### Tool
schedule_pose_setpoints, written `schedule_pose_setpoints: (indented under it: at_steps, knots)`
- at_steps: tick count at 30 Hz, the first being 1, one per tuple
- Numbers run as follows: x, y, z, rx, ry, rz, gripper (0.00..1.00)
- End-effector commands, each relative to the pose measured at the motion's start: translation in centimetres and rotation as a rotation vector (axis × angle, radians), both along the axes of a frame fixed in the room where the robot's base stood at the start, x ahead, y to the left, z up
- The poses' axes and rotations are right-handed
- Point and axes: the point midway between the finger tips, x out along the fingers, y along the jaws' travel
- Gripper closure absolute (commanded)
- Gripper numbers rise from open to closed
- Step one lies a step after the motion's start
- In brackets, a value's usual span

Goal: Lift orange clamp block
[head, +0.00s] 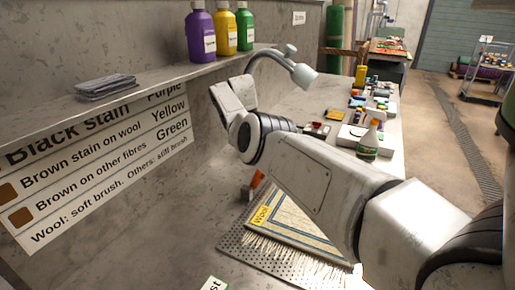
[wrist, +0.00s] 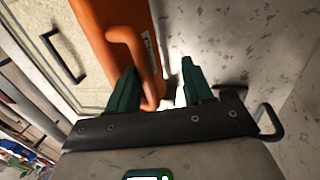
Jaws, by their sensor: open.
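The orange clamp block (wrist: 100,32) fills the upper left of the wrist view, with an orange loop handle (wrist: 137,50) on it. In the head view a small part of the orange block (head: 257,179) shows left of my arm, at the far left corner of the rug. My gripper (wrist: 158,66) is open, its two green fingers apart. The handle's near end appears between the fingers, closer to the left one; I cannot tell whether they touch. My gripper is not clearly seen in the head view, where my arm hides much of the area.
A rug sample (head: 300,222) with a "Wool" tag lies on a perforated plate (head: 235,243). A curved metal lamp or spout (head: 272,54) stands behind my arm. Purple, yellow and green bottles (head: 200,35) stand on the shelf (head: 165,77). Several small items crowd the bench's far end.

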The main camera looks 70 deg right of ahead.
Motion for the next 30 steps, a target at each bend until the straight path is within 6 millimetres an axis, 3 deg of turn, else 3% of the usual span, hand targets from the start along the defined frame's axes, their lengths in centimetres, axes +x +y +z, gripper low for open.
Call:
schedule_pose_setpoints:
  at_steps: [3,22,30]
  knots:
    - [0.67,0.28,-0.08,-0.002,-0.011,0.009,0.58]
    - [0.64,0.33,-0.04,-0.001,-0.018,0.010,0.58]
    - [0.67,0.34,0.64,-0.009,-0.107,0.007,0.58]
